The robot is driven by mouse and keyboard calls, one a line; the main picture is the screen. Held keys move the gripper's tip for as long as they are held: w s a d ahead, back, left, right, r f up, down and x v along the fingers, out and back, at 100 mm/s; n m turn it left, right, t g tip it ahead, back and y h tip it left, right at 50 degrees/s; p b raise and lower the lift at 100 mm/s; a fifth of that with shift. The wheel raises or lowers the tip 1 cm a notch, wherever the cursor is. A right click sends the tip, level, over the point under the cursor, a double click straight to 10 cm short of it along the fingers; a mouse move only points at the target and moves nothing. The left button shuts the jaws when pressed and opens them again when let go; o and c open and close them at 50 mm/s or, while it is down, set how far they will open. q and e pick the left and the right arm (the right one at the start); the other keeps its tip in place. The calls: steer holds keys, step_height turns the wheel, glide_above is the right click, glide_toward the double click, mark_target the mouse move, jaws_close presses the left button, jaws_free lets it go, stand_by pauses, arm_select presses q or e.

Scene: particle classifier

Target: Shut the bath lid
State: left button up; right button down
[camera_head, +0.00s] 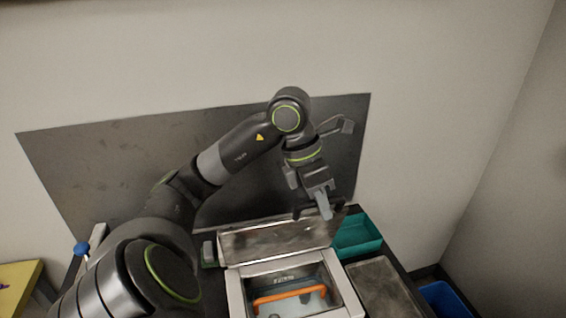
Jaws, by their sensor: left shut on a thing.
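The bath (235,293) is a pale box at the bottom centre with its top open. An orange handle (290,296) shows inside it. The bath lid (278,240) stands raised and tilted up at the back of the bath. My left gripper (322,208) is at the lid's upper edge, towards its right end, pointing down. It is shut on the lid; the exact contact is small and partly hidden by the fingers. My right gripper is not in view.
A teal bin (358,236) stands right of the lid. A grey flat-topped block (383,287) is right of the bath. A blue bin (446,299) is at the lower right. A dark panel (110,175) stands behind, against the wall. A yellow table (20,276) is at far left.

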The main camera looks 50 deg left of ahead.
arm_select(q)
steer(key=shift+s+d+f+b, duration=0.2)
steer(key=shift+s+d+b, duration=0.05)
steer(key=shift+d, duration=0.3)
steer(key=shift+s+d+f+b, duration=0.25)
steer(key=shift+s+d+b, duration=0.05)
steer(key=shift+d, duration=0.2)
steer(key=shift+s+d+f+b, duration=0.2)
steer(key=shift+s+d+b, duration=0.05)
steer(key=shift+d, duration=0.3)
steer(key=shift+s+d+f+b, duration=0.1)
steer(key=shift+f+b, duration=0.25)
steer(key=shift+b, duration=0.1)
steer(key=o, duration=0.7)
steer(key=shift+p+v, duration=1.8)
steer(key=shift+v, duration=1.7)
